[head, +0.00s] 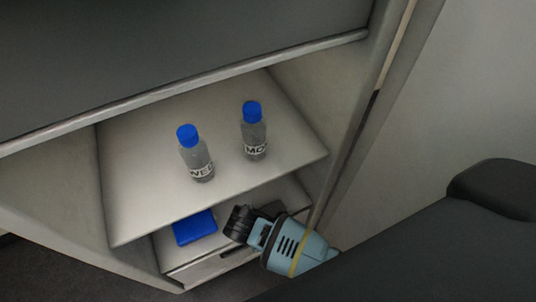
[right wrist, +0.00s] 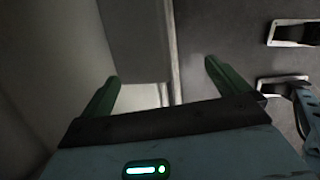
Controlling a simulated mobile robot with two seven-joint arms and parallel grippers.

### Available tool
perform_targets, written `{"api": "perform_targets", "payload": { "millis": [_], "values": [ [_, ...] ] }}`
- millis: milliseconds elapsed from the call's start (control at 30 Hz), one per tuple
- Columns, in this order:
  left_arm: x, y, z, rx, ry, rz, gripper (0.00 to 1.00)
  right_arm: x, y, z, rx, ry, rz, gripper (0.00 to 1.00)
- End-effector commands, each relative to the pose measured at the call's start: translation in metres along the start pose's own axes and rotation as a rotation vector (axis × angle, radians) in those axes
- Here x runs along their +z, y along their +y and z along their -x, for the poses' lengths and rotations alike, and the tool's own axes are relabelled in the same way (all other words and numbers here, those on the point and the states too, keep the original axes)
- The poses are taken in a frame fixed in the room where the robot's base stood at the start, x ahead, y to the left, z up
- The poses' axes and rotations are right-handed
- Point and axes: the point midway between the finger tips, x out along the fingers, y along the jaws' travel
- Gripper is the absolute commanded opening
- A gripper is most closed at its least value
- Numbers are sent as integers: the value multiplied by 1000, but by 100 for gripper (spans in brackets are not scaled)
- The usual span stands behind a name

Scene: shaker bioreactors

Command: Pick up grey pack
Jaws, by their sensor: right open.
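A dark grey flat shape (head: 270,208) lies on the lower shelf, right of a blue pack (head: 195,228). It looks like the grey pack, but my right arm hides part of it. My right arm reaches in at the lower right of the head view, its end in front of the lower shelf. In the right wrist view my right gripper (right wrist: 163,82) is open, its two green fingers wide apart with nothing between them. I cannot make out the grey pack clearly in that view. My left gripper is not in view.
Two bottles with blue caps, one labelled WE (head: 196,155) and one MO (head: 254,132), stand on the upper shelf (head: 140,205). This shelf overhangs the lower one. A cabinet side wall bounds the shelves at right.

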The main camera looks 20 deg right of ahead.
Motion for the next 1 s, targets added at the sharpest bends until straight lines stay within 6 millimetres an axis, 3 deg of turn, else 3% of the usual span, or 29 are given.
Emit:
{"api": "perform_targets", "payload": {
  "millis": [267, 500, 600, 700, 933, 1000],
  "values": [
    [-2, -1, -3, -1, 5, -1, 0, 9, 5, -4, 1, -1, -3, 100],
    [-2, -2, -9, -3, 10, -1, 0, 40, 23, -15, 2, -2, -2, 100],
    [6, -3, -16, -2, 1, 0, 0, 36, 20, -36, -4, 0, 1, 100],
    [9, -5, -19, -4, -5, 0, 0, 36, 20, -44, -2, 1, 0, 100],
    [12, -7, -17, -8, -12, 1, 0, 37, 21, -43, 1, 1, -1, 100],
    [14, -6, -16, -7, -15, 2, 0, 37, 21, -43, 1, 1, 0, 92]
  ]
}}
